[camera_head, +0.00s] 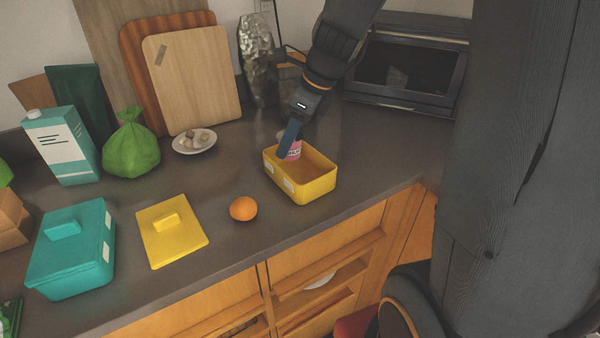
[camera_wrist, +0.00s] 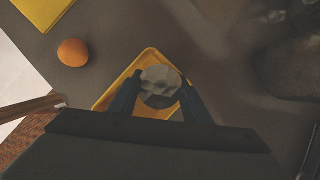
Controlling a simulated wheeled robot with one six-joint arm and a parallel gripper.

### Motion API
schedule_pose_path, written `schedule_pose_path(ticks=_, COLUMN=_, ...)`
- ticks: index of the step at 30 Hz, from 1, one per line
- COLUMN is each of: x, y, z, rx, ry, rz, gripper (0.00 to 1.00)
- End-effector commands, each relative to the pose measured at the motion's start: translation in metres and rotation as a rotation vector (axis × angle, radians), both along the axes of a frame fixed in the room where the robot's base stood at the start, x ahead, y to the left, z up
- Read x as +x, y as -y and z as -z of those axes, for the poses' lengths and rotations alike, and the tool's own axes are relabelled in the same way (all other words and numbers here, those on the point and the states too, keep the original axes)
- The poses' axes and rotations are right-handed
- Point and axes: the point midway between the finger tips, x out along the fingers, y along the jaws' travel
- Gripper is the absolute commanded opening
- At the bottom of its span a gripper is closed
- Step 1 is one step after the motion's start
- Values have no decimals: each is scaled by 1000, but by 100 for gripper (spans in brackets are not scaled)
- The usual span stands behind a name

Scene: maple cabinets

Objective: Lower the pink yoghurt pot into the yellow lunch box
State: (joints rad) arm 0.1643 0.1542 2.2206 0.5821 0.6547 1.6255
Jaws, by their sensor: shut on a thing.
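The pink yoghurt pot (camera_head: 294,151) is between the fingers of my gripper (camera_head: 289,139), which is shut on it. In the wrist view the pot's pale lid (camera_wrist: 160,84) shows between the two fingertips (camera_wrist: 158,90). The yellow lunch box (camera_head: 312,189) stands open on the counter, with white labels on its front side. The pot is over the box's back left part, and its lower end is hidden, so I cannot tell whether it touches the floor. In the wrist view the box's rim (camera_wrist: 122,76) shows around the pot.
An orange (camera_head: 243,209) lies left of the box, with a yellow lid (camera_head: 172,238) and a teal box (camera_head: 72,252) farther left. A plate of small items (camera_head: 194,141), a foil bag (camera_head: 257,62) and a toaster oven (camera_head: 407,70) stand behind. The counter right of the box is clear.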

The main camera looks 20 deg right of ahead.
Motion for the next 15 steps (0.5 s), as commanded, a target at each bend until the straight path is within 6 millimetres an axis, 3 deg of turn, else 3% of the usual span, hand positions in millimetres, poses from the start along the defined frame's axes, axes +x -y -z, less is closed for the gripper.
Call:
schedule_pose_path(ticks=14, x=0, y=0, z=4, rx=0, ry=0, rz=0, gripper=19)
schedule_pose_path(ticks=15, x=0, y=0, z=3, rx=0, ry=0, rz=0, gripper=49)
